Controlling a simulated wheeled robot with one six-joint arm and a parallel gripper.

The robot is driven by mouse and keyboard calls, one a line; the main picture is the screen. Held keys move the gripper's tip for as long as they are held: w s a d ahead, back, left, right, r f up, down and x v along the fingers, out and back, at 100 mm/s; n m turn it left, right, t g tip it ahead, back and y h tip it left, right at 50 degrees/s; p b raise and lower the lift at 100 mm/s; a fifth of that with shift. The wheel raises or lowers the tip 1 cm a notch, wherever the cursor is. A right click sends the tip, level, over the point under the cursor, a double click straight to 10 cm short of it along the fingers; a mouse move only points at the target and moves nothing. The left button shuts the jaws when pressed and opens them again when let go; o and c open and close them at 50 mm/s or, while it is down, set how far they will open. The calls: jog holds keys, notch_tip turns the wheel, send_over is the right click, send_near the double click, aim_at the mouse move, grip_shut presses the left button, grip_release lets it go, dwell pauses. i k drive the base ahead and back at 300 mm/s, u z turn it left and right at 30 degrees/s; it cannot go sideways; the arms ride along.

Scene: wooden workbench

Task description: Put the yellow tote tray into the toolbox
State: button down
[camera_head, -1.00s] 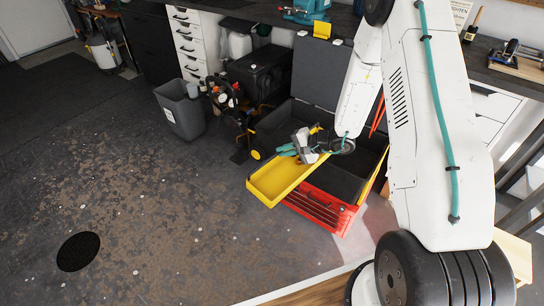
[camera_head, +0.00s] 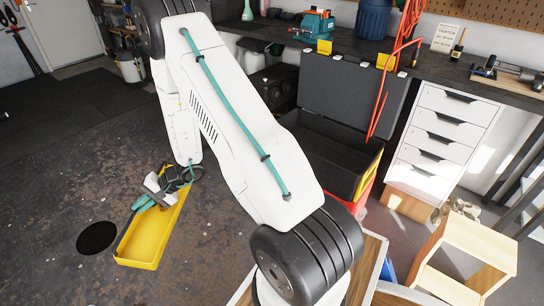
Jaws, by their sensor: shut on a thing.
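The yellow tote tray (camera_head: 152,240) is at the left of the view, long and shallow. It is tilted, with its near end lower in the picture. My gripper (camera_head: 157,191) is shut on the tray at its far end; the exact contact is hard to see among the grey and teal parts there. The toolbox (camera_head: 345,95) stands open at centre right, its dark lid raised. It has a dark inside and red and yellow on its body. My arm hides its front left part. The tray is well apart from the toolbox, to its left.
An orange-red cable (camera_head: 377,105) hangs in front of the toolbox lid. A white drawer unit (camera_head: 440,135) stands right of the toolbox. A wooden stool-like frame (camera_head: 470,255) is at lower right. A round black floor cover (camera_head: 97,237) lies left of the tray. The left floor is clear.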

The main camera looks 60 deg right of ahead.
aim_at(322, 152)
jog(key=u, duration=0.2)
jog(key=i, duration=3.15)
jog(key=z, duration=3.35)
jog(key=i, duration=1.55)
